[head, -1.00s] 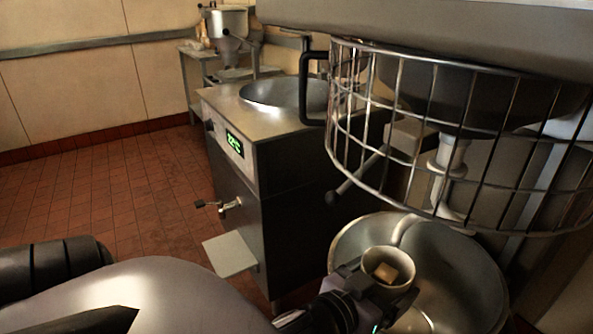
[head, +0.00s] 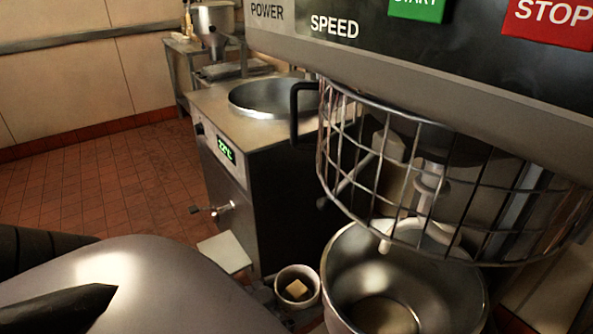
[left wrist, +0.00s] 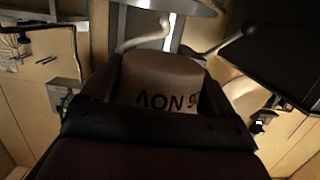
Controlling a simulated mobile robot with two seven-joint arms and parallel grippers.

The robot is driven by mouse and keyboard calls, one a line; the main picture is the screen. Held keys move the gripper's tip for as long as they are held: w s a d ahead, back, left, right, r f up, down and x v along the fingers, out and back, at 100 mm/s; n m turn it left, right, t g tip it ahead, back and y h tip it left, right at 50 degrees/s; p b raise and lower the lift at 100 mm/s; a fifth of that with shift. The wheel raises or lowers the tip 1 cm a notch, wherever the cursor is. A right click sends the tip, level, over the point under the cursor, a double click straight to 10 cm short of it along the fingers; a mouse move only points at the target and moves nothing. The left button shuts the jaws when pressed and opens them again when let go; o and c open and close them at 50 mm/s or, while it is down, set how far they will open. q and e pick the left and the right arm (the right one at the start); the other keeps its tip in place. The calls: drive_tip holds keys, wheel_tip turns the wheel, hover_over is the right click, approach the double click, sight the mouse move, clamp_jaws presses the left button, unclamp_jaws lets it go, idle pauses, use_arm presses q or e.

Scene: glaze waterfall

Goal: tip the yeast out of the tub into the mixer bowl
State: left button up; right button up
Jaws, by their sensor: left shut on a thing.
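The tub (head: 283,277) is a small pale round cup, nearly upright, with its open top facing the head camera. A tan block of yeast (head: 297,289) lies inside it. The steel mixer bowl (head: 345,262) is just to the right of the tub, under the wire guard; a flat brownish patch shows at its bottom. My left gripper (head: 267,295), partly hidden by my arm, is shut on the tub. In the left wrist view the tub's lettered side (left wrist: 165,82) shows between the two dark fingers. My right gripper is not in view.
The mixer's wire guard (head: 420,190) and control head (head: 440,75) hang above the bowl. A steel kettle unit (head: 245,125) with a front tap (head: 222,209) and small shelf (head: 225,252) stands to the left. The tiled floor at left is clear.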

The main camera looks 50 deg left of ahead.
use_arm(q)
drive_tip(key=w+d+m+t+y+b, duration=0.1)
drive_tip(key=w+m+t+y+b, duration=0.1)
drive_tip(key=w+m+b, duration=1.3)
drive_tip(key=m+t+b, duration=0.1)
drive_tip(key=m, duration=0.5)
drive_tip(key=shift+w+f+y+b, duration=0.25)
drive_tip(key=shift+w+y+b, duration=0.1)
drive_tip(key=shift+w+y, duration=0.05)
idle(0.7)
drive_tip(key=shift+d, duration=0.1)
idle(0.5)
idle(0.4)
